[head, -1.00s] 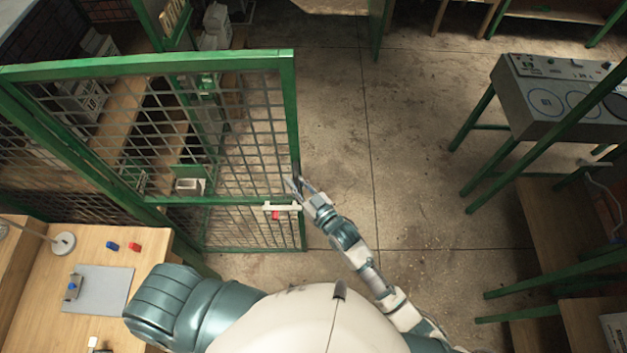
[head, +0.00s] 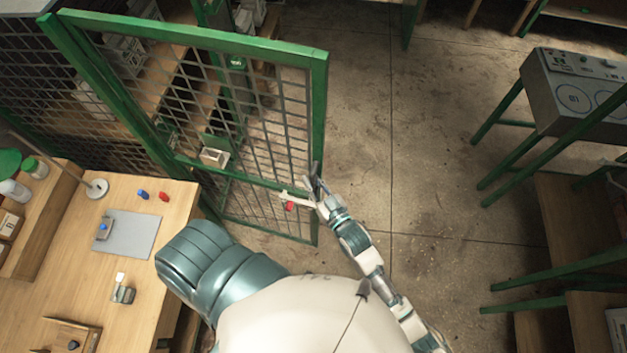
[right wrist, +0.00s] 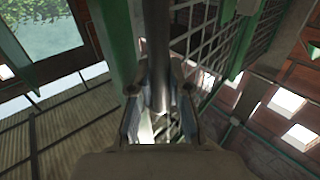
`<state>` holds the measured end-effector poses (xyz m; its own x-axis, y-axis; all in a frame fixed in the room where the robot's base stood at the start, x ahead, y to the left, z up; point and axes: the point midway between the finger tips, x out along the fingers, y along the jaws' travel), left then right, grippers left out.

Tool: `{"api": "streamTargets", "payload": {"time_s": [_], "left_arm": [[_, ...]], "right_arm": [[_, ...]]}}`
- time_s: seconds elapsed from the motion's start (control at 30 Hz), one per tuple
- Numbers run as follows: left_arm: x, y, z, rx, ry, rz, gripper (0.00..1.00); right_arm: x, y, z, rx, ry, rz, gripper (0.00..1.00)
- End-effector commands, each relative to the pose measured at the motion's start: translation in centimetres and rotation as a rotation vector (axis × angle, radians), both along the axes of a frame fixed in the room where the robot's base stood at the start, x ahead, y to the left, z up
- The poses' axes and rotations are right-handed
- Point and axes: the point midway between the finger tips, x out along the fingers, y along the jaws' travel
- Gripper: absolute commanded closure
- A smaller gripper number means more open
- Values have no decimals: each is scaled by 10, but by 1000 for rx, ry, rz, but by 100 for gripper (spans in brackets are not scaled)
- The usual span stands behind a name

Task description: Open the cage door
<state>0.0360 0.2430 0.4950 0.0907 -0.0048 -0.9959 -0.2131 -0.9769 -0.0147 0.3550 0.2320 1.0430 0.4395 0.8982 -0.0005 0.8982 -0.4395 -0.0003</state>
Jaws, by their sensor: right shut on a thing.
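The cage door (head: 321,110) is a green frame with grey wire mesh, standing swung out from the cage on the left of the head view. My right gripper (head: 315,186) is at the door's free edge, a little below mid-height. It is shut on a dark upright bar, the door handle (head: 316,170). In the right wrist view the handle (right wrist: 157,60) runs between the two fingers (right wrist: 160,115), with the green door frame (right wrist: 112,45) just left of it. A white latch piece with a red part (head: 290,205) is beside the gripper. My left gripper is not in view.
A grey control console (head: 580,95) on green legs stands at right. The concrete floor (head: 430,170) between is clear.

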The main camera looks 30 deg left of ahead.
Motion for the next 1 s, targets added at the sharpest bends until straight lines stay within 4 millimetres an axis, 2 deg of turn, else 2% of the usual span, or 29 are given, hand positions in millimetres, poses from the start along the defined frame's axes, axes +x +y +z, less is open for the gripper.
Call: {"api": "streamTargets", "payload": {"time_s": [0.07, 0.1, 0.17, 0.2, 0.57, 0.67, 1.0], "left_arm": [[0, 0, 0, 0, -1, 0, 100], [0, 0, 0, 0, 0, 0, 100], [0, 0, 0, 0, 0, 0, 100], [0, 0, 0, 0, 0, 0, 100], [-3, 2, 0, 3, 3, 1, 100], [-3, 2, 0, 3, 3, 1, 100], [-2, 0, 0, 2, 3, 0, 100]], "right_arm": [[-1, 1, 3, 7, -2, 1, 100], [-1, 1, 3, 7, -2, 1, 76], [-1, 1, 3, 6, -2, 1, 61], [-1, 1, 2, 5, -1, 1, 57], [-3, -6, -1, 0, 1, 0, 57], [-9, -19, -2, -1, 3, 0, 57], [-42, -85, -1, 0, 1, 1, 57]]}}
